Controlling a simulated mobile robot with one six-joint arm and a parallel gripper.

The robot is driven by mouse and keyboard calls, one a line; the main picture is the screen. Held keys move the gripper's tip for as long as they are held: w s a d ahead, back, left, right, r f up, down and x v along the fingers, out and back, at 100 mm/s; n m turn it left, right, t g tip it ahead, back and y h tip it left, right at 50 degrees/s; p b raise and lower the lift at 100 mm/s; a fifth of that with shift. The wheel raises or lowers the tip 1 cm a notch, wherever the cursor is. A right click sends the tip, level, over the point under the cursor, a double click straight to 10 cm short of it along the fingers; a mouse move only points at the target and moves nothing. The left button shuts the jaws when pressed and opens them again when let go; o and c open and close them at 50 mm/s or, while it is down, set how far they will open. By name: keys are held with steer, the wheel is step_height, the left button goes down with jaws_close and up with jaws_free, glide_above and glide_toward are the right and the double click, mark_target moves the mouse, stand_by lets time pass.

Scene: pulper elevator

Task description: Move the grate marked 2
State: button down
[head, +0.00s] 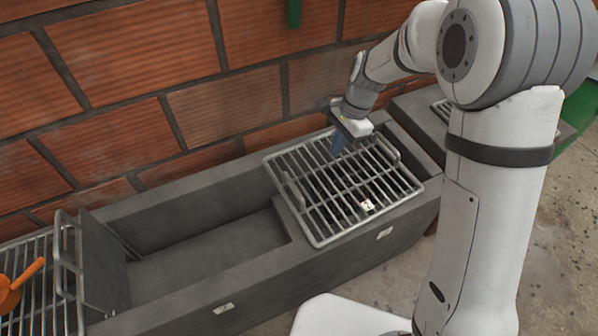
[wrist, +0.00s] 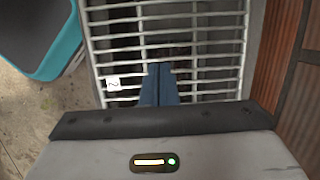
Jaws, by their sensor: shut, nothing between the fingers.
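The grate marked 2 (head: 325,217) is a metal grid of parallel bars, lying over the right part of the grey trough in the head view. Its white tag shows on the side away from the wall, and the wrist view shows the grate (wrist: 205,60) with the tag reading 2. My gripper (head: 338,146) is above the grate's wall-side part, its blue fingers pointing down. In the wrist view my gripper (wrist: 160,70) has its fingers together over the bars, with nothing held. I cannot tell whether the fingertips touch the bars.
The grey trough (head: 225,296) has an open compartment left of the grate. A grey plate (head: 103,265) with a metal handle stands at its left end. An orange object (head: 14,286) lies far left. A brick wall (head: 150,60) runs behind. A teal bin (wrist: 40,45) is in the wrist view.

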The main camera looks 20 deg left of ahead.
steer(key=a+f+m, duration=0.1)
steer(key=a+f, duration=0.2)
steer(key=a, duration=0.1)
steer(key=b, duration=0.4)
glide_toward(299, 178)
steer(key=s+f, duration=0.1)
steer(key=d+f, duration=0.1)
steer(key=s+d+f, duration=0.1)
steer(key=f, duration=0.1)
steer(key=shift+s+d, duration=0.25)
steer(key=shift+s, duration=0.05)
steer(key=shift+s+a+f+b, duration=0.2)
steer(key=shift+s+a+b, duration=0.35)
steer(key=shift+s+a, duration=0.9)
steer(key=shift+a, duration=0.05)
steer(key=shift+r, duration=0.1)
